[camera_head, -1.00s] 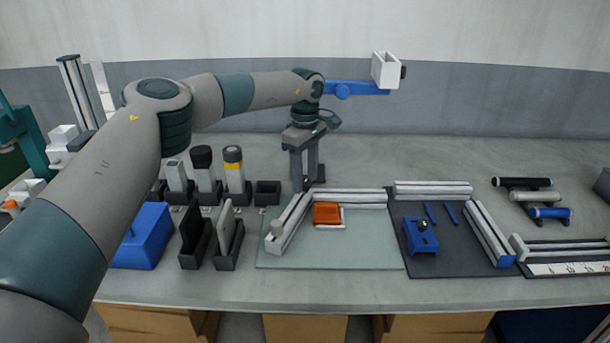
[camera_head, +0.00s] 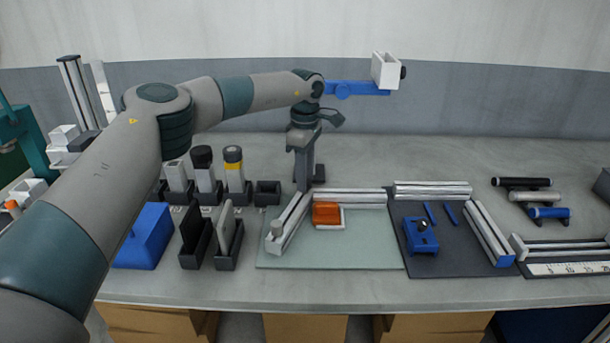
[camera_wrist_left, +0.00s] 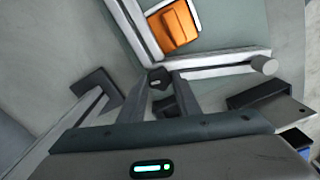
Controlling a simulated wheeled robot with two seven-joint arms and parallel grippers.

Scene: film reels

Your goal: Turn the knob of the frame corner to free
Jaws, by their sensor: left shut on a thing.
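The frame corner is where two white rails meet, the back rail (camera_head: 350,196) and the left rail (camera_head: 288,224), at the back left of the pale green mat (camera_head: 330,256). In the left wrist view the dark knob (camera_wrist_left: 157,77) sits at that corner. My left gripper (camera_head: 303,188) points down at the corner from above. Its fingertips (camera_wrist_left: 161,84) are closed around the knob. In the head view the fingers hide the knob, and its exact setting cannot be read. My right gripper is not in view.
Dark bins (camera_head: 228,250) and a blue box (camera_head: 146,236) stand to the left. A dark mat (camera_head: 440,262) with a blue device (camera_head: 421,236) lies right.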

